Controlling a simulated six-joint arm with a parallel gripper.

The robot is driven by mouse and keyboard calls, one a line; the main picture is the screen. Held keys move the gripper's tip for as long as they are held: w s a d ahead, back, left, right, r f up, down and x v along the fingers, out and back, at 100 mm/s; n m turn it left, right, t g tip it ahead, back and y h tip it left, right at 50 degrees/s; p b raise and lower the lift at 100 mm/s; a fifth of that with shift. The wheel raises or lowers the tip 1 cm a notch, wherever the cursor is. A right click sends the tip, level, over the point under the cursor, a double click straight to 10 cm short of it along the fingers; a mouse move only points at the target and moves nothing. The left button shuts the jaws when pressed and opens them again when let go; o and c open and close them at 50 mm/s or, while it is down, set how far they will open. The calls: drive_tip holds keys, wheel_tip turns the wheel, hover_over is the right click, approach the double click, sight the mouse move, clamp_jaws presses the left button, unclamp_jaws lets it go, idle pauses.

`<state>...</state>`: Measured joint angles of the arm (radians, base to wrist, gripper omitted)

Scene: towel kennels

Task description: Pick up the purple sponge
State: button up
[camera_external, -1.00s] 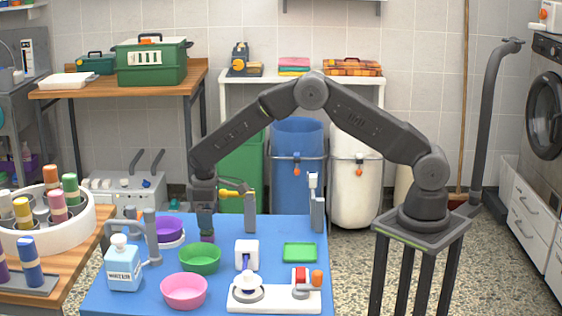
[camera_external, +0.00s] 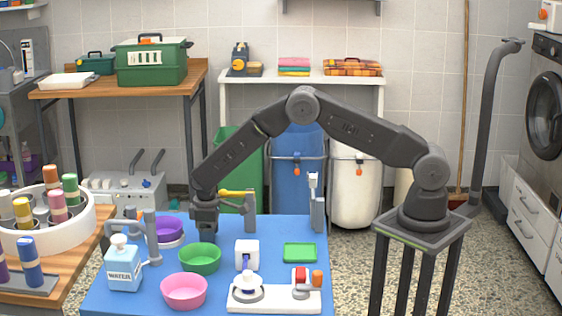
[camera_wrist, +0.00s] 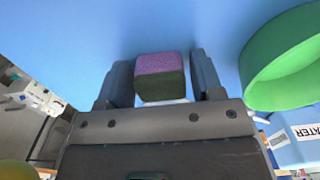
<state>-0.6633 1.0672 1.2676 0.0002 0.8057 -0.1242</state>
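The purple sponge (camera_wrist: 162,64), with a dark green layer on its near side, stands between the two fingers of my gripper (camera_wrist: 162,82) in the wrist view. The fingers are apart, one on each side of it, with a narrow gap visible on the right and almost none on the left. In the external view my gripper (camera_external: 204,232) is low over the back left of the blue table (camera_external: 225,300), and the sponge is hidden there.
A green bowl (camera_external: 200,258) stands just in front of my gripper, with a purple bowl (camera_external: 166,229) to its left. A pink bowl (camera_external: 184,291) and a water bottle (camera_external: 123,266) are nearer. A post with a yellow part (camera_external: 236,194) rises close to its right.

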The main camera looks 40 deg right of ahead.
drive_tip(key=c, duration=0.7)
drive_tip(key=shift+r, duration=0.1)
drive_tip(key=shift+r, duration=0.7)
wheel_tip(320, 180, up, 3)
drive_tip(key=shift+f, duration=0.1)
drive_tip(key=s+a+r, duration=0.1)
drive_tip(key=s+r, duration=0.1)
drive_tip(key=s, duration=0.1)
drive_tip(key=s+a+r, duration=0.2)
drive_tip(key=s, duration=0.2)
drive_tip(key=s+a+r, duration=0.2)
drive_tip(key=s, duration=0.1)
drive_tip(key=shift+s+r, duration=0.25)
drive_tip(key=shift+r, duration=0.05)
